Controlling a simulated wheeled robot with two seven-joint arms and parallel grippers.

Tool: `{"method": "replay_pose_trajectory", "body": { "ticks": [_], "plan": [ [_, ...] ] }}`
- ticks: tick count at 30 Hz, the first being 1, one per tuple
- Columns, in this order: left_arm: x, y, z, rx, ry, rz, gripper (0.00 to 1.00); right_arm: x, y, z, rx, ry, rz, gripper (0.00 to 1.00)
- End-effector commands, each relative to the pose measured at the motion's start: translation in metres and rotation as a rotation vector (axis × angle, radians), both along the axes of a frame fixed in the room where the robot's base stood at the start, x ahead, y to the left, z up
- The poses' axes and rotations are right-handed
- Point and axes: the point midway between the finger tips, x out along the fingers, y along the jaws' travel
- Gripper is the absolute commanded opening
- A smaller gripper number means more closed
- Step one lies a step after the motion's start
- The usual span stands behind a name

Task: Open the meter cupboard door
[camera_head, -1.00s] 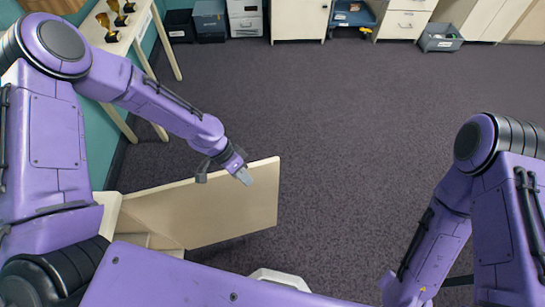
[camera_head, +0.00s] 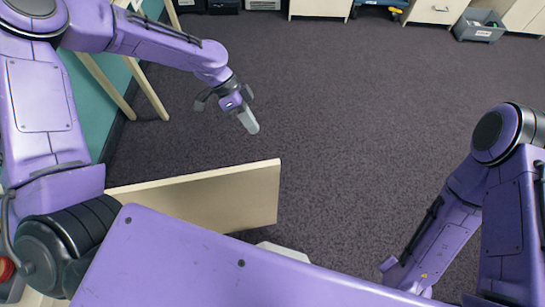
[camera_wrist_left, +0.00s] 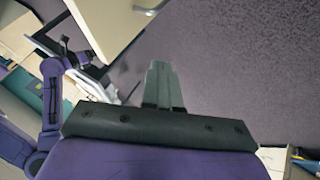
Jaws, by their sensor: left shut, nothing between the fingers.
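The meter cupboard door (camera_head: 225,198) is a cream panel at the lower left of the head view. It stands swung out from the cupboard, whose body is mostly hidden by my own arm and body. In the left wrist view a cream panel (camera_wrist_left: 112,25), seemingly the door, shows at the top. My left gripper (camera_head: 250,122) is shut and empty, above and beyond the door's top edge and apart from it. Its closed fingers (camera_wrist_left: 162,85) also show in the left wrist view. My right arm is at the right, but its gripper is out of view.
Grey carpet (camera_head: 350,110) is clear across the middle. Cabinets (camera_head: 435,10) and a grey bin (camera_head: 480,25) line the far side. A wooden-legged table (camera_head: 148,88) stands along the teal wall at upper left.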

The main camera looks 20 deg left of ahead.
Motion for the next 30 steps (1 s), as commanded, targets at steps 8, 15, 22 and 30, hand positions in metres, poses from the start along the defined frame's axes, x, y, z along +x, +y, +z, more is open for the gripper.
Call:
{"method": "replay_pose_trajectory", "body": {
  "ticks": [8, 15, 22, 30],
  "plan": [
    [-0.012, -0.032, -0.040, 0.003, 0.006, -0.010, 0.00, 0.000, 0.000, 0.011, -0.001, -0.001, 0.000, 0.43],
    [-0.027, -0.060, -0.072, 0.000, 0.003, -0.007, 0.00, 0.000, 0.000, 0.026, -0.001, -0.001, 0.000, 0.43],
    [-0.053, -0.073, -0.073, 0.001, 0.002, -0.004, 0.00, 0.000, 0.000, 0.039, 0.000, -0.001, 0.000, 0.43],
    [-0.056, -0.074, -0.076, 0.001, 0.000, -0.004, 0.00, 0.000, 0.000, 0.039, -0.001, -0.001, 0.000, 0.43]
  ]
}}
